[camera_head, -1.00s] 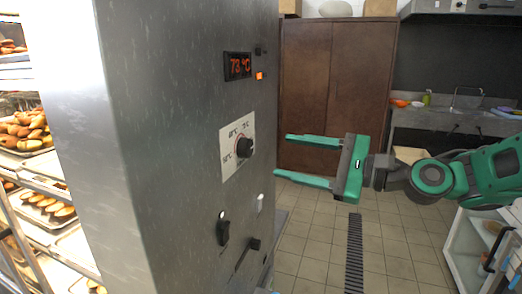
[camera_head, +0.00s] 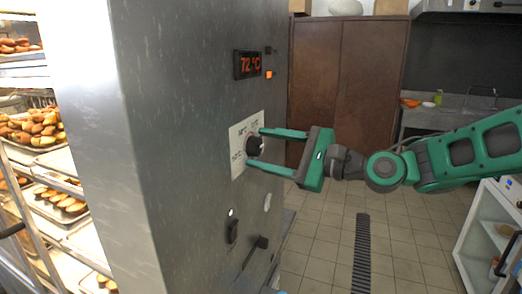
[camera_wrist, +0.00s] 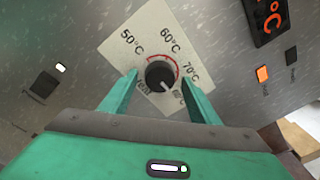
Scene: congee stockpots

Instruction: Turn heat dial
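The heat dial (camera_head: 254,146) is a round black knob on a white plate with temperature marks, set on the steel cabinet front. In the wrist view the dial (camera_wrist: 160,76) has a white pointer line aimed down and to the right, and marks of 50, 60 and 70 °C are readable. My green gripper (camera_head: 256,149) is open, with its fingertips at the panel on either side of the dial. In the wrist view my gripper (camera_wrist: 160,82) has one finger left and one right of the knob, with gaps visible. The display (camera_head: 248,64) reads 72 °C.
Below the dial are a black switch (camera_head: 232,231) and a lever handle (camera_head: 257,244) on the panel. An orange-lit button (camera_head: 269,74) is beside the display. Racks of bread (camera_head: 38,130) stand at left. The tiled floor at right is open.

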